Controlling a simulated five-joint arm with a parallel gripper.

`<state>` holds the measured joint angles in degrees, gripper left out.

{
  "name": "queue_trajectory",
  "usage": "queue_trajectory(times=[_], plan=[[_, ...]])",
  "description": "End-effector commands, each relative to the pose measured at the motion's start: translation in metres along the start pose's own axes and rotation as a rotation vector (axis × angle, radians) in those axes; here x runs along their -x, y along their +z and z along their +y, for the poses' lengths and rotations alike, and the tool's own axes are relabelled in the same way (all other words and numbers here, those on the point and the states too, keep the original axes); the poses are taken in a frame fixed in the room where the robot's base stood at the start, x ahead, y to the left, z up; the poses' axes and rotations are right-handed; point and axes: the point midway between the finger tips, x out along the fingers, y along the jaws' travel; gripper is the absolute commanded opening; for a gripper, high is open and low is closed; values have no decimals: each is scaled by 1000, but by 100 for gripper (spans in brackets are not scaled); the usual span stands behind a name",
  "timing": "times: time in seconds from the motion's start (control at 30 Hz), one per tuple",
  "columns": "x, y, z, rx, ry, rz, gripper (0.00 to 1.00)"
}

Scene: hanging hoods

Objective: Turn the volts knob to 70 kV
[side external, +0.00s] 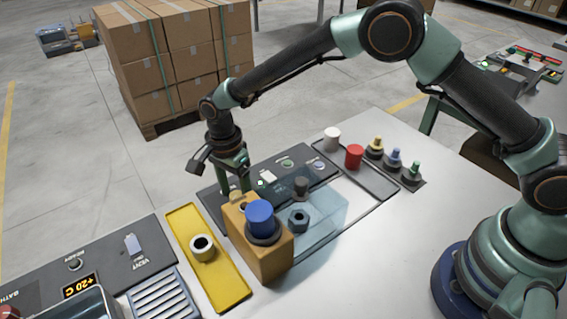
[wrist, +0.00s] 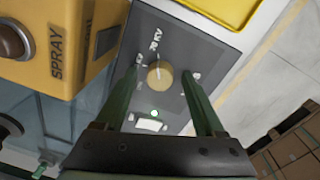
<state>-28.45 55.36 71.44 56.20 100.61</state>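The volts knob (wrist: 159,76) is a round tan knob with a thin light pointer line, on a dark panel in the wrist view. The "70 KV" mark (wrist: 156,40) is printed beyond it, at the top. The line runs roughly toward that mark, but its exact setting is hard to tell. My gripper (wrist: 160,82) is open, with one green finger on each side of the knob; contact is unclear. In the side view my gripper (side external: 236,180) points down behind the orange spray box, which hides most of the knob's area.
The orange spray box (side external: 268,254) with a blue button (side external: 260,217) stands close beside my gripper. A clear cover (side external: 325,215) and a yellow tray (side external: 228,284) with a white-rimmed cup (side external: 203,247) are near.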

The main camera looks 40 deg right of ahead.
Motion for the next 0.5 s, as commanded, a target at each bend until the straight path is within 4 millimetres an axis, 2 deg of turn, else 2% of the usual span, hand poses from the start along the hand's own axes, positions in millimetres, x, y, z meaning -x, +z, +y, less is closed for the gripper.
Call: queue_trajectory(times=[0.13,0.23,0.5], plan=[[4,0,-1,1,-3,0,71],[15,1,-1,1,-5,-1,71],[69,0,-1,1,-6,-1,71]])
